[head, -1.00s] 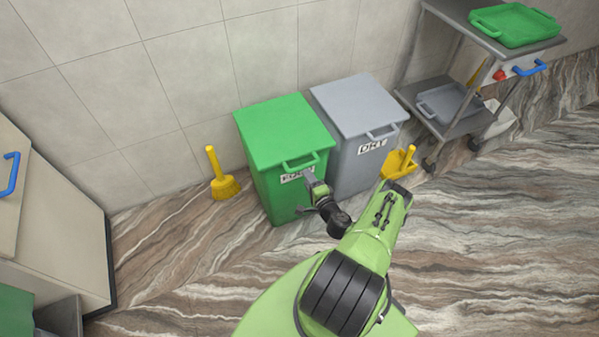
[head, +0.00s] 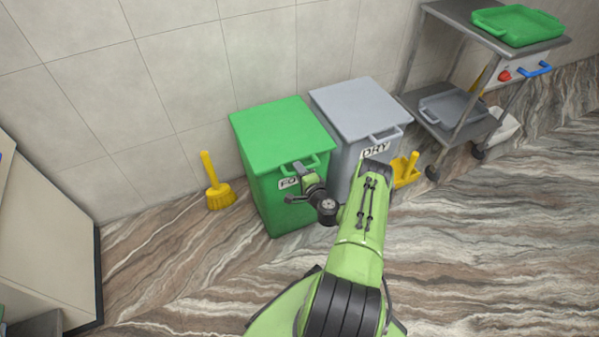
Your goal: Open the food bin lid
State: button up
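The food bin (head: 270,198) is green, with a white label (head: 288,183) of which only "FO" shows. Its green lid (head: 280,132) lies flat and closed, with a handle (head: 300,163) on the front edge. My gripper (head: 303,173) is at the front of this bin, right by the lid handle, and covers part of the label. I cannot tell whether its fingers touch the handle or how far apart they are.
A grey bin (head: 350,153) labelled "DRY" stands close at the right. A yellow brush (head: 217,190) is at the left and a yellow dustpan (head: 407,172) at the right. A steel trolley (head: 470,130) holds a green tray (head: 518,23). The floor in front is clear.

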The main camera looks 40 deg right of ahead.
grip_shut()
